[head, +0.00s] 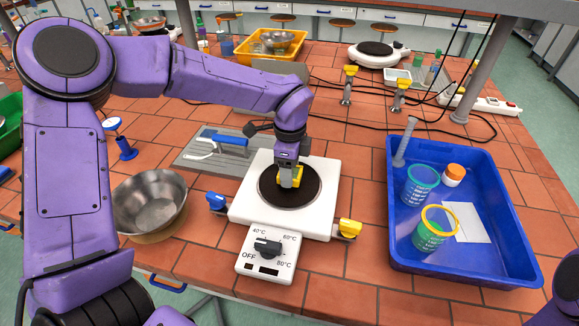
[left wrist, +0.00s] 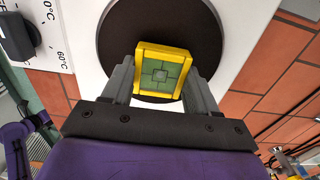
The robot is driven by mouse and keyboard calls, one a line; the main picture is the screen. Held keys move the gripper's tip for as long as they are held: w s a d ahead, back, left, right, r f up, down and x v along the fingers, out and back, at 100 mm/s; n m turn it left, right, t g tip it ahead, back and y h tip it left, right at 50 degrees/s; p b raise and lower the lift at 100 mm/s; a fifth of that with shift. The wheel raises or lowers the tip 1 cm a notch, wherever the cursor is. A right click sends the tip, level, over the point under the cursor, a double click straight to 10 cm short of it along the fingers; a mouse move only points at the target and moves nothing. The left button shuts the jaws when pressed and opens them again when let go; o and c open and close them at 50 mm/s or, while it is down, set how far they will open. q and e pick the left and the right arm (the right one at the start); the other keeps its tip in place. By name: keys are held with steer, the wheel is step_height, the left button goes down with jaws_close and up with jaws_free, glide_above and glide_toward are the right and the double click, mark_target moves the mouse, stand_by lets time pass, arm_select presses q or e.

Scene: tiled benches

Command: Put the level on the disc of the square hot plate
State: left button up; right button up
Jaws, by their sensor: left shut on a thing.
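The level is a small square with a yellow frame and a green face (head: 298,180); it also shows in the left wrist view (left wrist: 161,72). My left gripper (head: 289,178) is shut on it, with one finger on each side. The square hot plate (head: 243,207) is white, with a dark round disc (head: 271,197) on top and a dial at the front. In the left wrist view the disc (left wrist: 120,35) lies behind the level. The level is over the disc; whether it touches it I cannot tell. My right gripper is out of view.
A blue tray (head: 462,272) with beakers and a bottle is on the right. A metal bowl (head: 150,203) stands to the left. A grey board (head: 190,160) with a blue-handled tool lies behind left. Yellow and blue taps flank the plate. Cables cross the bench behind.

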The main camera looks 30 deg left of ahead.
arm_select(q)
steer(key=shift+f, duration=0.5)
steer(key=shift+a, duration=0.1)
steer(key=shift+f+b, duration=0.15)
steer(key=shift+b, duration=0.15)
steer(key=o, duration=1)
steer(key=shift+o, duration=0.2)
steer(key=shift+r+p, duration=0.3)
steer(key=shift+p, duration=0.05)
steer(key=shift+r, duration=0.35)
step_height(320, 180, up, 11)
steer(key=b, duration=0.2)
